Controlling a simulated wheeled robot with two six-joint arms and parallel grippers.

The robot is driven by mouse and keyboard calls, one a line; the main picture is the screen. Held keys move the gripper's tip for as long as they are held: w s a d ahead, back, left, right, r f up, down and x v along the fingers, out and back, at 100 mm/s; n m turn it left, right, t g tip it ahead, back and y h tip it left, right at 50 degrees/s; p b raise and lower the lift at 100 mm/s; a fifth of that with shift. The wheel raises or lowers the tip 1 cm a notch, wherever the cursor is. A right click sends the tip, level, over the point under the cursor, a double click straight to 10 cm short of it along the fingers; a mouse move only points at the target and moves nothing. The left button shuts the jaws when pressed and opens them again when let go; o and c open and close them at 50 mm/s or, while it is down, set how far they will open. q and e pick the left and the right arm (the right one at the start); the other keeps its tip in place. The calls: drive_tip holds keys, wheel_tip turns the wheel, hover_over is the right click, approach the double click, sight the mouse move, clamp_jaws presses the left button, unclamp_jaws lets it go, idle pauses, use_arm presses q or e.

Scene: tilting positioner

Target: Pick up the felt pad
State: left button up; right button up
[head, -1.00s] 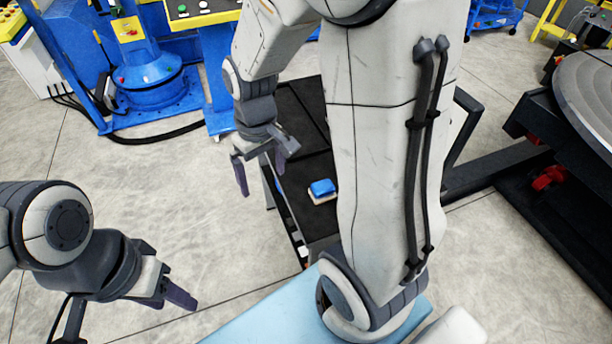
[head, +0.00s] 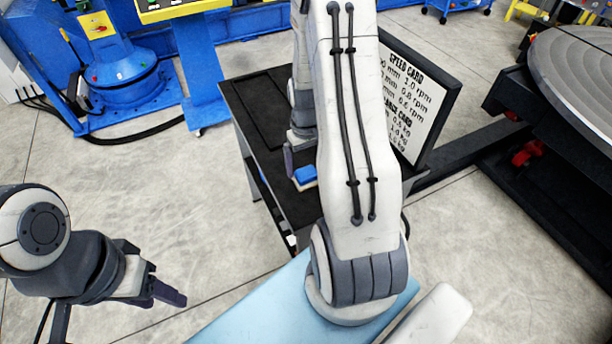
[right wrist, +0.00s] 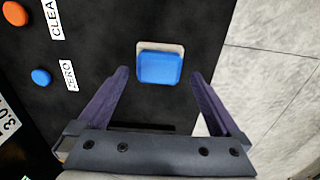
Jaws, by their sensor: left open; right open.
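The felt pad (head: 304,175), a small block with a blue top and a pale layer beneath, lies on the black top of a cart. In the right wrist view the pad (right wrist: 159,66) shows whole, just beyond and between the fingertips. My right gripper (right wrist: 158,78) is open and empty, with a finger to each side of the pad's line; I cannot tell its exact height. In the head view my right gripper (head: 291,160) is beside the pad and partly hidden by my own arm. My left gripper (head: 168,292) is open and empty over the floor at lower left.
The black cart top (head: 250,105) carries a framed speed card (head: 415,100) at its right. A panel with orange (right wrist: 16,13) and blue (right wrist: 41,77) buttons is left of the pad. A round grey turntable (head: 580,75) stands far right. Blue machinery (head: 125,80) stands at back left.

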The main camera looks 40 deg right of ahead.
sight(306, 172)
drive_tip(key=shift+f+p, duration=0.3)
drive_tip(key=shift+f, duration=1.6)
drive_tip(key=c, duration=1.3)
drive_tip(key=shift+r, duration=0.45)
drive_tip(key=r, duration=0.1)
drive_tip(key=r+b, duration=0.1)
drive_tip(key=r, duration=0.1)
drive_tip(key=shift+s+d+r, duration=0.25)
drive_tip(key=shift+s+r, duration=0.05)
drive_tip(key=shift+s, duration=0.05)
drive_tip(key=s+d+r, duration=0.1)
drive_tip(key=s+r, duration=0.1)
drive_tip(key=s, duration=0.1)
drive_tip(key=s+d+r+b, duration=0.1)
drive_tip(key=s+d+r, duration=0.1)
drive_tip(key=s, duration=0.1)
drive_tip(key=s+d+r, duration=0.2)
drive_tip(key=s, duration=0.1)
drive_tip(key=shift+s+r+b, duration=0.3)
drive_tip(key=shift+s+b, duration=0.05)
drive_tip(key=shift+s, duration=0.05)
